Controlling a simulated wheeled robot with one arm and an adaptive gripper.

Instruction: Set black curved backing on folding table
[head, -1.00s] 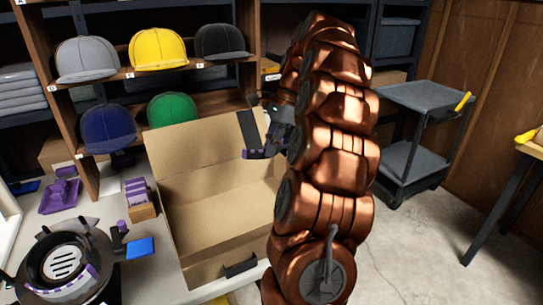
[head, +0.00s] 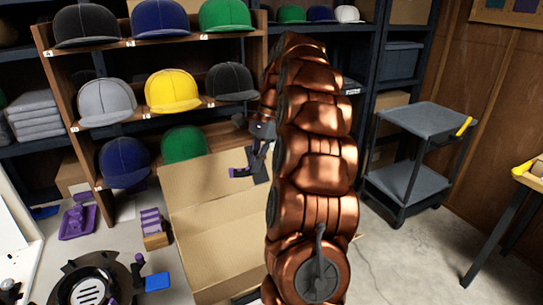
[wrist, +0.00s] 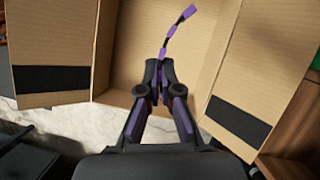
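My gripper (head: 257,158) hangs in front of the open cardboard box, to the left of my copper arm. In the wrist view its fingers (wrist: 159,72) are closed together on a thin curved strip, black with purple segments (wrist: 172,34), which looks like the curved backing. The strip sticks out past the fingertips over the box opening and shows small in the head view (head: 240,173). A table with a wooden top (head: 529,175) and slanted dark legs stands at the right edge; a white-topped table (head: 28,262) is at the left. I cannot tell which is the folding table.
The cardboard box (head: 207,242) stands open with its flaps out. Behind it are shelves (head: 118,112) of caps. A grey cart (head: 409,180) stands right of my arm, with bare floor (head: 410,245) before it. A round black device (head: 92,288) sits at lower left.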

